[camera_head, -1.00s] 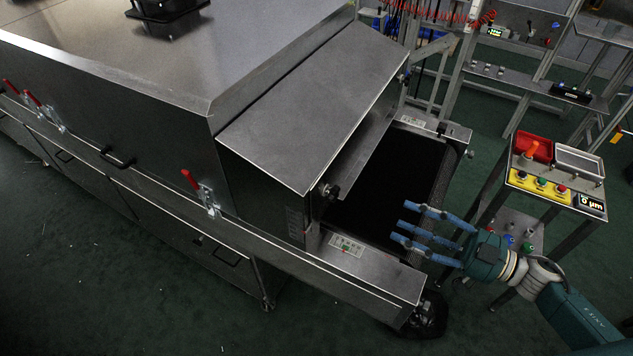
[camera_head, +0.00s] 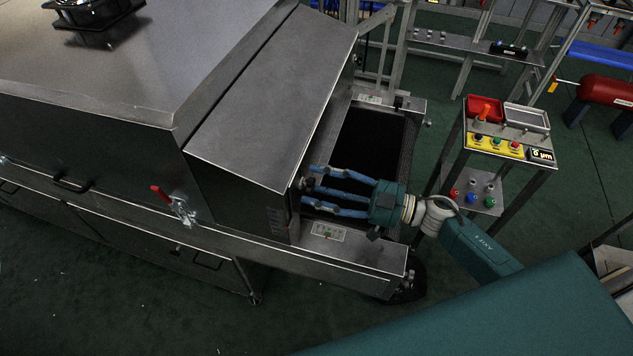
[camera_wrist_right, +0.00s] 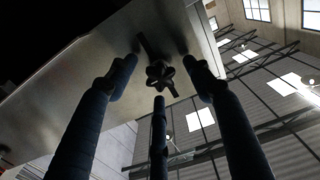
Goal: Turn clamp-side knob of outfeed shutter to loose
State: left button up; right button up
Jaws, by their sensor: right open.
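The dark star-shaped clamp-side knob (camera_wrist_right: 160,75) sits on the metal face of the dryer's outfeed end, with a short bar slanting behind it. In the head view the same knob (camera_head: 300,184) is at the lower corner of the outfeed hood, on the side with the red-handled clamp (camera_head: 172,203). My right gripper (camera_head: 310,187) is open, its three blue fingers pointing at the knob. In the right wrist view the fingertips (camera_wrist_right: 160,80) are spread around the knob's outline; I cannot tell whether they touch it. My left gripper is not in view.
The sloped outfeed hood (camera_head: 270,95) overhangs the dark belt (camera_head: 372,145). A side ledge with a small label panel (camera_head: 328,232) lies below my right gripper. A control stand (camera_head: 495,148) with buttons stands to the right. Green floor is clear at lower left.

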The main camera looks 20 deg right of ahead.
jog(key=shift+w+a, duration=0.15)
jog(key=shift+a, duration=0.1)
jog(key=c, duration=1.1)
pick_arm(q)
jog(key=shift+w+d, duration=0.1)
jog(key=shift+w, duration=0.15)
pick_arm(e)
jog(key=shift+c, duration=0.2)
jog(key=shift+n, duration=0.3)
pick_arm(q)
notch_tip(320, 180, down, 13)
jog(key=b, duration=1.2)
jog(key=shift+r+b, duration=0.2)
jog(key=shift+b, duration=0.2)
pick_arm(e)
jog(key=shift+f+n, duration=0.1)
jog(key=shift+n, duration=10.6)
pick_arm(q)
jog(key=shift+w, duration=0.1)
